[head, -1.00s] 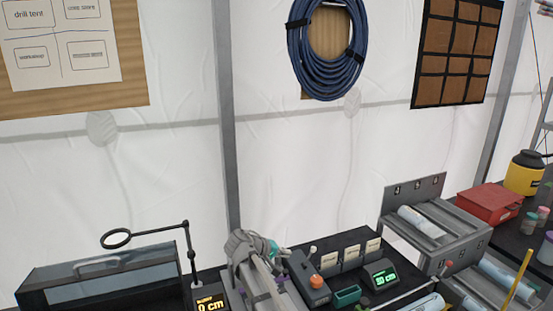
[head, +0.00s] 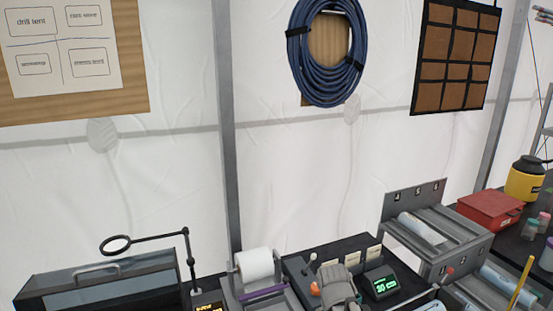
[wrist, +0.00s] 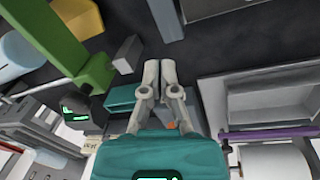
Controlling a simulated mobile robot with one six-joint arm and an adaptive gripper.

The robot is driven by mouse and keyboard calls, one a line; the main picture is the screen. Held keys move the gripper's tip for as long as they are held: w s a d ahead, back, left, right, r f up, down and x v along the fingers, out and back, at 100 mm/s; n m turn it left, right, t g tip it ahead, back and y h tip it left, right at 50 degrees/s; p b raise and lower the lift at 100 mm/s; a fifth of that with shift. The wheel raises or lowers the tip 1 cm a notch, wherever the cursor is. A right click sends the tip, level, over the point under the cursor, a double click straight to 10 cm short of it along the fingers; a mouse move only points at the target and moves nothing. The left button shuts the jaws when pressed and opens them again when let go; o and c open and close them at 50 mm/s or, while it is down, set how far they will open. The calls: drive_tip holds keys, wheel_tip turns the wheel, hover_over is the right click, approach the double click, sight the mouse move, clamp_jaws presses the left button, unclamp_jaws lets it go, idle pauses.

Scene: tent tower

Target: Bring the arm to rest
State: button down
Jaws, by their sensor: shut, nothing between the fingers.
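My gripper (wrist: 159,72) shows in the wrist view with its two pale grey fingers close together and nothing between them. It hangs over the dark bench, between a green part (wrist: 60,40) on the left and a grey tray (wrist: 260,105) on the right. In the head view, my grey arm (head: 338,287) is at the bottom, right of the white roll (head: 256,265) and left of the green-lit display (head: 381,285). The fingertips cannot be made out in the head view.
A hooped stand (head: 188,260) and a glass-fronted case (head: 100,280) are at the left. A grey roller rack (head: 440,240), a red box (head: 490,210) and a yellow container (head: 525,180) stand at the right. In the wrist view a small teal box (wrist: 121,98) lies near the fingers.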

drive_tip(key=shift+s+d+f+m+y, duration=0.15)
drive_tip(key=shift+s+m+y, duration=0.15)
drive_tip(key=shift+s+y, duration=0.85)
drive_tip(key=shift+s+h, duration=0.25)
drive_tip(key=shift+h, duration=0.1)
